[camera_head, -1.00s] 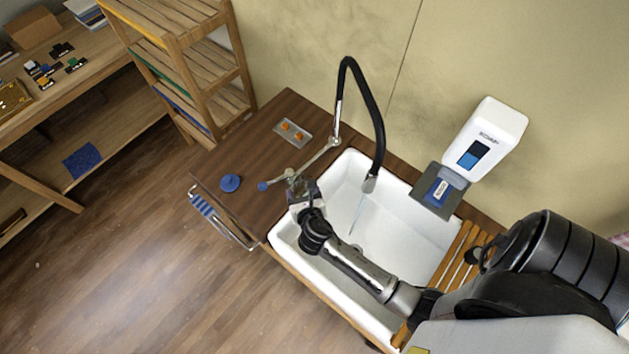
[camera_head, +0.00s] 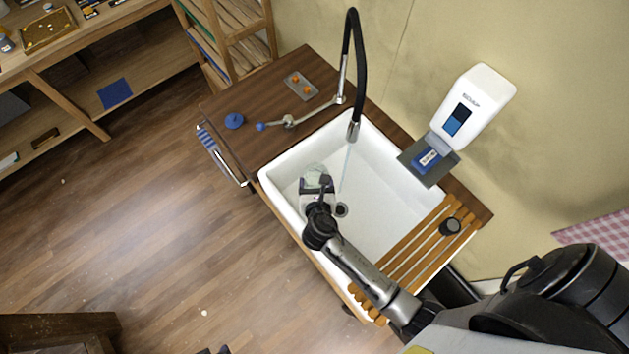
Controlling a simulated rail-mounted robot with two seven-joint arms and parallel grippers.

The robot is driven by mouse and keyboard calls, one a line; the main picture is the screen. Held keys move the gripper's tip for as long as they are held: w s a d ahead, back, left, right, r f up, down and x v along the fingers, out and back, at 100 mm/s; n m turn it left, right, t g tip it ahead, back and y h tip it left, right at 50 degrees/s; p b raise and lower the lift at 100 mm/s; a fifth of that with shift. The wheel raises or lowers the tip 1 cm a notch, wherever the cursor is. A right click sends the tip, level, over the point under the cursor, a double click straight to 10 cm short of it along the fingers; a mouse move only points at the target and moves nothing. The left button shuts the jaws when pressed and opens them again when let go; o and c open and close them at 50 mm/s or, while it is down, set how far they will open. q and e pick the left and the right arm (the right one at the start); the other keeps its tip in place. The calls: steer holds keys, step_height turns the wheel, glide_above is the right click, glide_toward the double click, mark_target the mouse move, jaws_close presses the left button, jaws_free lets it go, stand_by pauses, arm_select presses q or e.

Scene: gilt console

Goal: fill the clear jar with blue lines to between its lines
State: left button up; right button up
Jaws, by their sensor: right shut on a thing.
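A small clear jar (camera_head: 316,173) with a pale greenish look is held over the left part of the white sink (camera_head: 385,215). Its blue lines and any water level are too small to make out. My right gripper (camera_head: 318,187) is shut on the jar and partly covers it. The black tap (camera_head: 358,75) hangs over the sink, and a thin stream of water (camera_head: 346,165) falls from it. The stream is to the right of the jar and apart from it. The tap's lever (camera_head: 288,121) has a blue knob. My left gripper is not in view.
A wall dispenser (camera_head: 465,110) hangs right of the tap. A wooden slatted rack (camera_head: 420,258) with a dark round object (camera_head: 450,227) spans the sink's right end.

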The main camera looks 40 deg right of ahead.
steer(key=w+d+f+b, duration=0.1)
steer(key=d, duration=0.6)
steer(key=shift+f, duration=0.15)
steer(key=shift+w+b, duration=0.15)
steer(key=shift+b, duration=0.15)
steer(key=shift+d, duration=0.1)
stand_by(0.5)
steer(key=w+d+p, duration=0.1)
steer(key=d+p, duration=0.2)
steer(key=d, duration=0.4)
steer(key=shift+w, duration=0.15)
stand_by(0.3)
steer(key=shift+d, duration=0.1)
stand_by(5.0)
